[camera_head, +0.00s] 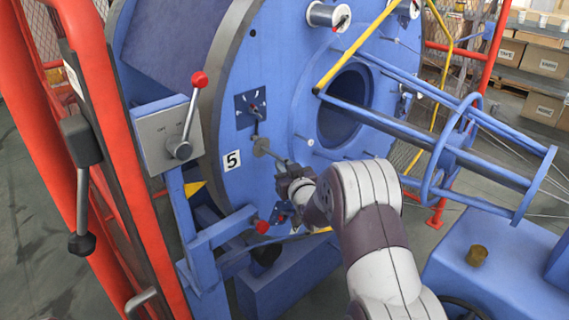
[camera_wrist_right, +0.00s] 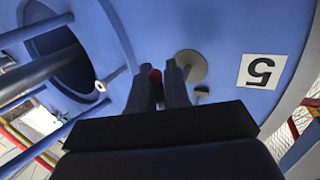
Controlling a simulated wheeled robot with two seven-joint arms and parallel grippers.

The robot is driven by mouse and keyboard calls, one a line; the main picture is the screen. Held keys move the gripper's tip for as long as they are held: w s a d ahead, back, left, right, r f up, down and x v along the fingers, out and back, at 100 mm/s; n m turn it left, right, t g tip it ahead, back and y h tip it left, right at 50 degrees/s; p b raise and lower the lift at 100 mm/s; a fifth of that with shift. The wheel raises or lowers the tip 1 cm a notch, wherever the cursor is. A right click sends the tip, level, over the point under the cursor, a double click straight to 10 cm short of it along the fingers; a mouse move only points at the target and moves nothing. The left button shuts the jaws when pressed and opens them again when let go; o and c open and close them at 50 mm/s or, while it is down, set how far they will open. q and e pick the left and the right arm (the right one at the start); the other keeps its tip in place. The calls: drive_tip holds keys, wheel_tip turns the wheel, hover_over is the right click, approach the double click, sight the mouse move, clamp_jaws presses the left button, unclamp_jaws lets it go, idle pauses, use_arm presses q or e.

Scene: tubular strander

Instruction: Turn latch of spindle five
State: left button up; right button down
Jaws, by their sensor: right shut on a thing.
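The number 5 label (camera_head: 232,160) is on the face of the large blue disc (camera_head: 285,75); it also shows upside down in the right wrist view (camera_wrist_right: 262,71). Beside it a round grey plate (camera_head: 261,147) carries a short rod that runs to my right gripper (camera_head: 292,179). In the right wrist view the grey plate (camera_wrist_right: 191,66) is just right of the fingers. My right gripper (camera_wrist_right: 159,82) is shut on a small red-tipped part, seemingly the latch (camera_wrist_right: 155,75), mostly hidden between the fingers. My left gripper is not in view.
A dark blue panel (camera_head: 251,107) with a small lever is above the grey plate. A grey box with a red-knobbed lever (camera_head: 187,117) stands left of the disc. Blue cradle bars (camera_head: 440,150) and a yellow bar (camera_head: 352,52) project to the right. A red frame (camera_head: 100,100) stands at left.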

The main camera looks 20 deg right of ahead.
drive_tip(key=shift+s+d+r+n+g+h+p, duration=0.2)
drive_tip(key=shift+s+n+g+h+p, duration=0.45)
drive_tip(key=shift+g+p, duration=1.95)
drive_tip(key=shift+s+d+r+n+g+h+p, duration=0.2)
drive_tip(key=shift+s+n+g+h+p, duration=0.45)
drive_tip(key=shift+g+p, duration=1.95)
drive_tip(key=shift+s+d+r+n+g+h+p, duration=0.2)
drive_tip(key=shift+s+n+g+h+p, duration=0.45)
drive_tip(key=shift+g+p, duration=1.9)
drive_tip(key=shift+w+f, duration=0.1)
drive_tip(key=c, duration=1.2)
unclamp_jaws()
